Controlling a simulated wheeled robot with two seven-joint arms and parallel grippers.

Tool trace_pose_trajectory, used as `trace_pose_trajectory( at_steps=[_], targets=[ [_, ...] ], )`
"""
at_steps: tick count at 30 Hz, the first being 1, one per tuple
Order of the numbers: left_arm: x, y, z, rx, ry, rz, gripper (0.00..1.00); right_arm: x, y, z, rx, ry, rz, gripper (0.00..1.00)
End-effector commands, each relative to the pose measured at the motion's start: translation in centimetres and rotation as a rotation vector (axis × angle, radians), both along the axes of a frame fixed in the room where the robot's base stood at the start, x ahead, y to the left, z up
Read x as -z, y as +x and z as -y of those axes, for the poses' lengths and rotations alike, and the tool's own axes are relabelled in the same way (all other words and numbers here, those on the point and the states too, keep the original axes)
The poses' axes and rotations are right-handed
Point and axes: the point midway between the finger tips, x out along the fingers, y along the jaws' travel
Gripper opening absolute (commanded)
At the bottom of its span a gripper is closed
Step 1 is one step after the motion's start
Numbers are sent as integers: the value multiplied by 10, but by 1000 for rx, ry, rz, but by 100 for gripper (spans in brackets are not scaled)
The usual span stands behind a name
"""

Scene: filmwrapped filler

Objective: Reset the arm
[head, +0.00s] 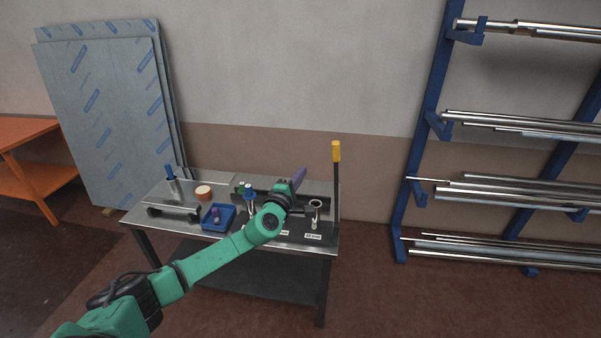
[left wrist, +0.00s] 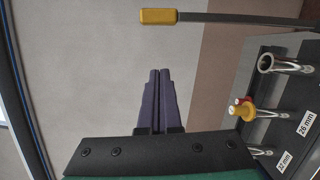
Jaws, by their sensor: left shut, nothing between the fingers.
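My left arm comes in from the lower left in the head view and reaches over the metal table (head: 150,222). My left gripper (head: 301,171) is above the back of the table, with its purple fingers pointing up and to the right. In the left wrist view the two fingers (left wrist: 159,72) lie side by side, shut and empty, with the plain wall beyond them. The fingers touch nothing. My right gripper does not show.
A yellow-handled lever (head: 336,152) stands upright at the table's right end, right of my gripper. A holder labelled 26 mm (left wrist: 305,124) is near it. A blue tray (head: 207,226), tape roll (head: 203,191), wrapped sheets (head: 105,110) and blue rack (head: 420,150) also show.

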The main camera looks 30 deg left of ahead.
Motion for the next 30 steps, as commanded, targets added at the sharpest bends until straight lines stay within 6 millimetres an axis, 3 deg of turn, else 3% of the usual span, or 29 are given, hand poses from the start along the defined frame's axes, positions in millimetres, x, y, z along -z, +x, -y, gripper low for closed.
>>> trace_pose_trajectory(
  at_steps=[11,14,17,20,21,23,24,26,30],
  targets=[
    [1,1,0,-1,-3,-1,0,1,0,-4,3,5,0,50],
    [22,-1,-6,-17,-108,-28,0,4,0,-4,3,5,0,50],
    [84,-8,-20,-83,-432,-101,0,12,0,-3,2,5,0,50],
    [174,-30,-38,-228,-900,-172,0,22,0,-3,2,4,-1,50],
    [210,-43,-43,-304,-1087,-187,0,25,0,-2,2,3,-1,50],
    [262,-67,-49,-430,-1353,-195,0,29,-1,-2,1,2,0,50],
    [296,-85,-50,-522,-1521,-189,0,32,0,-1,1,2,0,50],
    [345,-115,-51,-673,-1759,-159,0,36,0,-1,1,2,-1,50],
    [448,-200,-41,-1078,-2239,7,0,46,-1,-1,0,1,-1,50]
  ],
)
